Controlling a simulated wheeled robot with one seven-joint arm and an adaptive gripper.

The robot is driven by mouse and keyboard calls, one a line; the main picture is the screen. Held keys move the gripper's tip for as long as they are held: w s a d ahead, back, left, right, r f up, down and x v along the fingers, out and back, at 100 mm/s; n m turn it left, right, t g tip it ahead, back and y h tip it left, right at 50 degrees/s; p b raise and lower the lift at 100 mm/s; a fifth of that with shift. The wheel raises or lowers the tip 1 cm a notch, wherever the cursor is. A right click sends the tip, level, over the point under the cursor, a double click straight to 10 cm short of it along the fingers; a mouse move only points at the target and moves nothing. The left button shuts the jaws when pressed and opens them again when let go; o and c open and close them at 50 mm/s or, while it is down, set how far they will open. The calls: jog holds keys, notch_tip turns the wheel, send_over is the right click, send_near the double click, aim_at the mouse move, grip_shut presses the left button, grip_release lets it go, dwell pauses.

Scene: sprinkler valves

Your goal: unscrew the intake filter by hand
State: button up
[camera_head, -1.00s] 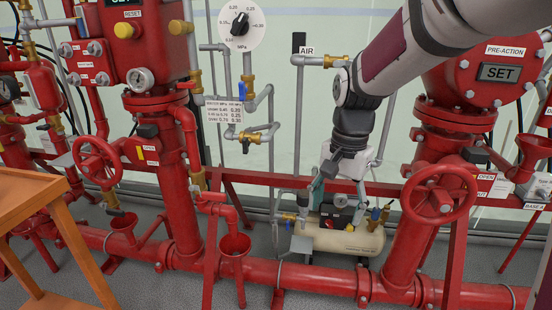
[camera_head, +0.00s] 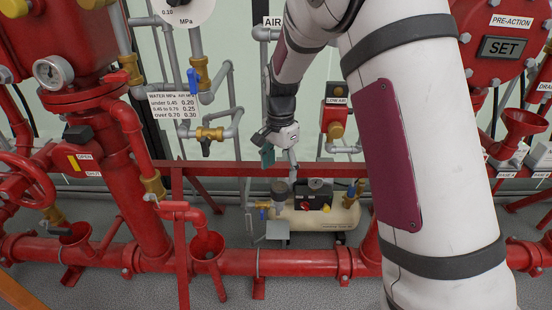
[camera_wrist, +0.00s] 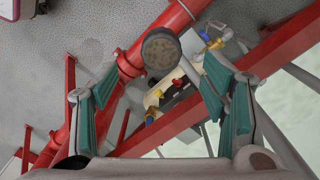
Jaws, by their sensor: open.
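A dark grey round intake filter (camera_head: 279,188) stands at the left end of a cream compressor tank (camera_head: 330,222), behind the red pipe frame. In the wrist view the filter's round cap (camera_wrist: 161,52) faces the camera, beyond the teal finger pads and roughly centred between them. My gripper (camera_head: 280,160) points down just above the filter in the head view. In the wrist view its fingers are spread wide with nothing between them (camera_wrist: 158,88). The filter and gripper look apart. The exact gap cannot be told.
A black switch box (camera_head: 312,199) with a red knob sits right of the filter. A yellow-and-blue valve (camera_head: 262,207) is at its left. A thick red pipe (camera_head: 290,262) runs along the floor in front.

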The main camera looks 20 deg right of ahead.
aim_at(279, 186)
jog(key=shift+w+f+b, duration=0.1)
jog(key=shift+f+b, duration=1.5)
jog(key=shift+f, duration=2.2)
jog(key=c, duration=1.4)
jog(key=n+p, duration=0.1)
jog(key=n, duration=0.5)
jog(key=shift+r+p, duration=0.1)
jog(key=shift+p, duration=0.2)
jog(key=n+p, duration=0.1)
jog(key=n, duration=0.4)
jog(key=n+p, duration=0.2)
jog(key=n, duration=0.3)
jog(key=shift+r, duration=0.1)
jog(key=n+p, duration=0.1)
jog(key=n, duration=0.2)
jog(key=shift+p, duration=0.4)
jog(key=shift+n+p, duration=0.3)
jog(key=shift+n, duration=0.9)
